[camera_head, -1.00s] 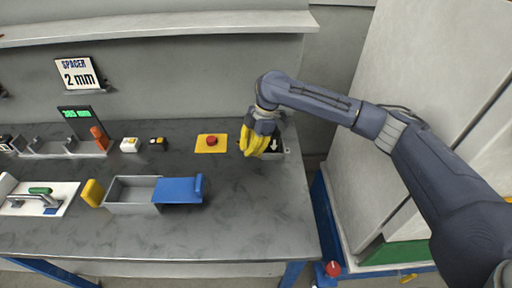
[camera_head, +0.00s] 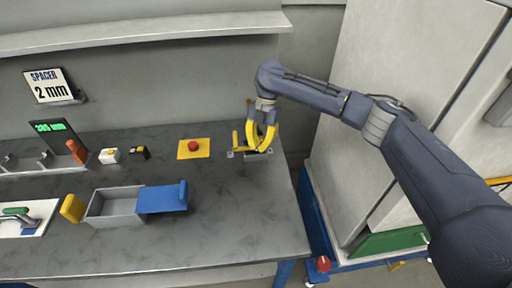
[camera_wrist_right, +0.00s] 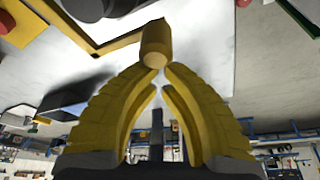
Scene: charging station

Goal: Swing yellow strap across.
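The yellow strap (camera_head: 236,140) is at the right end of the bench. A short part stands up at its left, and a low yellow piece runs toward my right gripper. The right wrist view shows a yellow bar ending in a round knob (camera_wrist_right: 155,42) just past my fingertips. My right gripper (camera_head: 262,150) has curved yellow fingers pointing down at the strap's mount. In the wrist view its fingertips (camera_wrist_right: 160,68) nearly meet by the knob, with no clear grip on it. The fingers hide part of the strap and mount. My left gripper is not in view.
A red button on a yellow plate (camera_head: 183,154) lies left of the strap. A grey bin (camera_head: 112,208) with a blue part stands at the bench's front. A tall grey cabinet (camera_head: 385,110) stands at the right. The bench front right is clear.

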